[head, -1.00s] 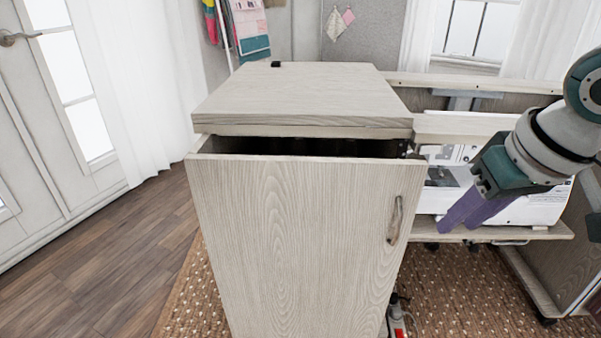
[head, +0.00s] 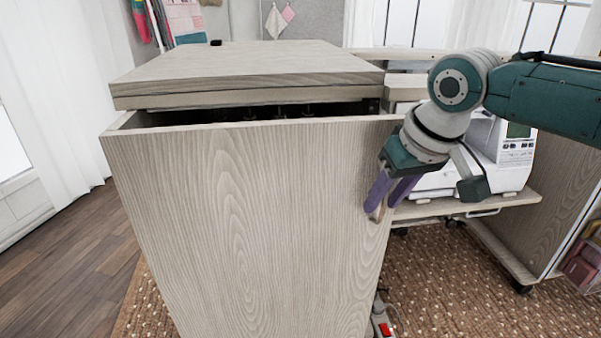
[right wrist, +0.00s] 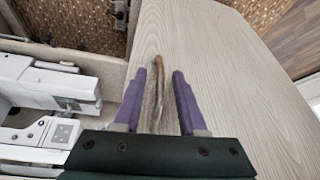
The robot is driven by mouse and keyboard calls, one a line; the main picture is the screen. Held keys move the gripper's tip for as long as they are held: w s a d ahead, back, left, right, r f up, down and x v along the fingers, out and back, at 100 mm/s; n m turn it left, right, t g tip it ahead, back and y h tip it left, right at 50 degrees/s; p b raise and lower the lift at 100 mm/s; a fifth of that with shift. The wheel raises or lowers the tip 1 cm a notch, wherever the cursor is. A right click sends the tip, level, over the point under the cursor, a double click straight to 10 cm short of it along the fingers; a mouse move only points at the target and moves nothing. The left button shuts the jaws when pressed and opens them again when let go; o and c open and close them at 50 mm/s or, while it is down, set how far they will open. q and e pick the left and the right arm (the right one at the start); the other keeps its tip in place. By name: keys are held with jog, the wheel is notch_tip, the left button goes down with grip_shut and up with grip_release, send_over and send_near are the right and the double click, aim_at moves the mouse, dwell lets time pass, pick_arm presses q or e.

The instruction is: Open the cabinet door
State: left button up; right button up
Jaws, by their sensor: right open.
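The cabinet door (head: 240,220) is a large pale wood-grain front panel. A dark gap shows between its top edge and the cabinet top (head: 250,65). The door handle (head: 377,213) is a small curved bar near the door's upper right edge; it also shows in the right wrist view (right wrist: 158,85). My right gripper (head: 385,203) is at the handle, with purple fingers pointing down at it. In the right wrist view the fingers (right wrist: 160,74) are open, one on each side of the handle, with visible space around it. My left gripper is not in view.
A white sewing machine (head: 500,160) stands on a shelf (head: 470,205) right of the door, close to my right arm. A power strip (head: 382,322) lies on the woven rug (head: 450,270) at the door's lower right. Open wood floor (head: 70,260) lies to the left.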

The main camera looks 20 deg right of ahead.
grip_shut()
dwell(0.3)
dwell(1.2)
